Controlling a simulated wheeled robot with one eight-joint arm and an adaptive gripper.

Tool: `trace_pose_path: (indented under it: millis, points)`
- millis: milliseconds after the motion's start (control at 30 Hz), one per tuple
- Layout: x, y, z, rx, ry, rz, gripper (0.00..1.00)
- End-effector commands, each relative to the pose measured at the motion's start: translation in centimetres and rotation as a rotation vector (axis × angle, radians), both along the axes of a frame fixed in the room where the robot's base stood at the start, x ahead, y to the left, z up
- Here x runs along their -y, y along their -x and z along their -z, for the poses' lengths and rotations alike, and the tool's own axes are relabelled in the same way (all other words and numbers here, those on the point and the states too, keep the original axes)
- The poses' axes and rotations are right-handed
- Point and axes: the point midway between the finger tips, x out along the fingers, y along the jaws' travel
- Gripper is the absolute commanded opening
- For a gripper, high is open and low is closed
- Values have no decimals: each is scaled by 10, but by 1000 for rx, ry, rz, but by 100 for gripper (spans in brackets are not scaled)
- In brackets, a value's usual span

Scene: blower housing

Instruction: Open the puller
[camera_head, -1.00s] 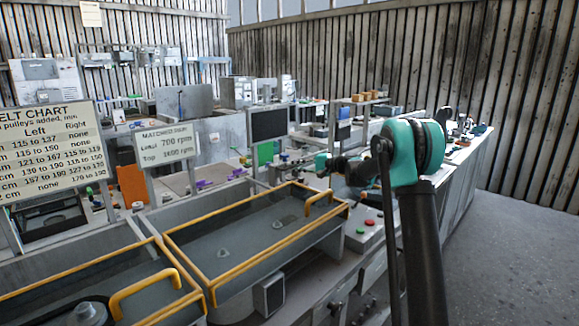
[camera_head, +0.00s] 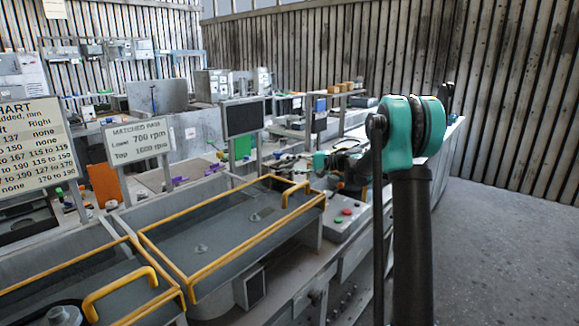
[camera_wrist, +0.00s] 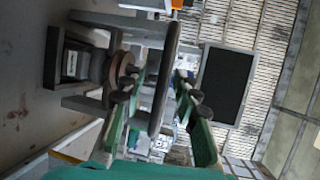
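My gripper (camera_wrist: 164,90) shows in the wrist view as two green fingers with dark tips, set well apart. A dark, flat, elongated piece (camera_wrist: 164,75) shows between the fingers; I cannot tell whether it touches either one. To its left is a dark block with a round disc (camera_wrist: 85,65), mounted on grey bars. I cannot tell for certain whether these parts are the puller. In the head view my gripper (camera_head: 322,160) is small and partly hidden by my own arm, above the bench to the right of the yellow-framed covers. No puller can be made out there.
A yellow-railed cover (camera_head: 225,228) lies over the bench. A control box with red and green buttons (camera_head: 345,216) stands to its right. A dark screen (camera_head: 243,118) rises behind; a similar dark screen (camera_wrist: 226,85) fills the wrist view's right. Grey floor at right is clear.

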Motion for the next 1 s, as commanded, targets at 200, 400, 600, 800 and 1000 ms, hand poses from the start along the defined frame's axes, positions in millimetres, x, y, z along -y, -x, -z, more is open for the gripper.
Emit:
trace_pose_path:
  millis: [200,400,600,800,1000]
  points:
    - [0,-1,-1,0,-1,0,31]
    - [15,3,-3,1,-1,3,31]
    - [52,13,-10,0,-1,4,31]
    - [88,23,-17,0,-1,3,31]
    - [110,29,-21,0,-1,1,31]
